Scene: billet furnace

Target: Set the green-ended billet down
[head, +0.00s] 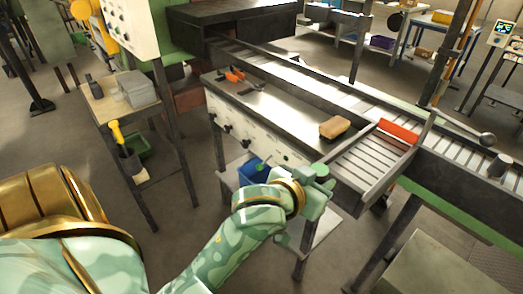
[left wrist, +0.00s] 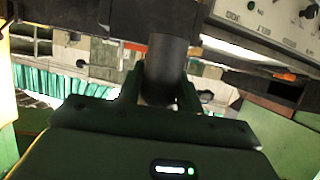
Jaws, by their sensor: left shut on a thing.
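My left gripper (head: 322,184) is at the front edge of the metal-topped bench (head: 283,112), just left of the slatted roller section (head: 366,162). In the left wrist view its two fingers (left wrist: 161,88) are shut on a dark grey cylindrical billet (left wrist: 168,62). The far end of this billet meets a dark surface at the top of the picture, and I cannot tell whether they touch. No green end shows on it. The held billet is hidden in the head view. Another dark cylinder (head: 500,165) stands on the rollers at the right. My right gripper is not in view.
A tan block (head: 335,127) and orange-handled tools (head: 235,76) lie on the bench. A blue bin (head: 252,170) is below the bench. A small cart (head: 122,105) stands at left. The bench middle is clear.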

